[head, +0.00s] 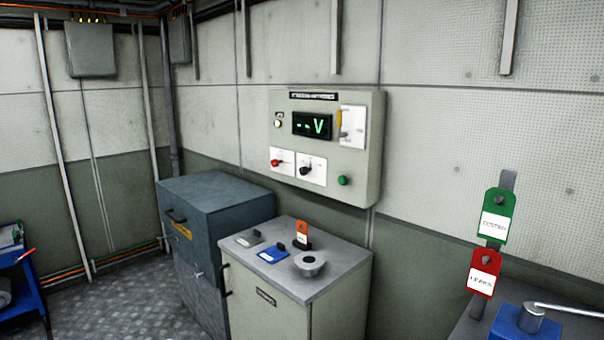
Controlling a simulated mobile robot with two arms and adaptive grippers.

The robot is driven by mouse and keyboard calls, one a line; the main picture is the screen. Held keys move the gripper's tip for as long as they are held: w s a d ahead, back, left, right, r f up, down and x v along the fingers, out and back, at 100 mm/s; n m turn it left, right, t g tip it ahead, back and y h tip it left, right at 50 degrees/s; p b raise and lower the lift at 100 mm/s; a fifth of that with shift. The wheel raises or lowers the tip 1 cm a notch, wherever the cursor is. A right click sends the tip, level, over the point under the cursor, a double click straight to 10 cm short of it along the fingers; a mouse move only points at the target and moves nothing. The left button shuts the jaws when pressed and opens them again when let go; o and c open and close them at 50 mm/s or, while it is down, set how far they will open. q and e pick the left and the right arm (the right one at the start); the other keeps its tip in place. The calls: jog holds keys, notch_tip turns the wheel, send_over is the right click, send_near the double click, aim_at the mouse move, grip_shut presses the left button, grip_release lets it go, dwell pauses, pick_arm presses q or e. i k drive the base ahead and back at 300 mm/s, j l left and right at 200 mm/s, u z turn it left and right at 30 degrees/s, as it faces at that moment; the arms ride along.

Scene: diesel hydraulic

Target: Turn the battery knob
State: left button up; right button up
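A pale wall-mounted control panel (357,180) hangs on the far wall. Its dark display (312,125) shows green dashes and a "V". Below the display are a red knob (276,162) and a black knob (306,170), each on a white plate. The plate labels are too small to read, so I cannot tell which is the battery knob. A green button (343,180) sits at the lower right of the panel. A switch with a yellow part (340,118) is at the upper right. Neither of my grippers is in view.
Below the panel stands a grey cabinet (268,312) with tags and a round metal part (310,263) on top. A blue-grey box (228,205) stands to its left. Green (495,212) and red (484,272) tags hang at the right. Open floor (120,300) lies at lower left.

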aim_at(304, 171)
jog(key=i+j, duration=0.3)
jog(key=i+j+z, duration=0.1)
jog(key=i+j, duration=0.15)
jog(key=j, duration=0.2)
jog(key=i+j+z, duration=0.1)
jog(key=i+j, duration=0.15)
jog(key=j, duration=0.15)
jog(key=i+j, duration=0.25)
jog(key=j, duration=0.15)
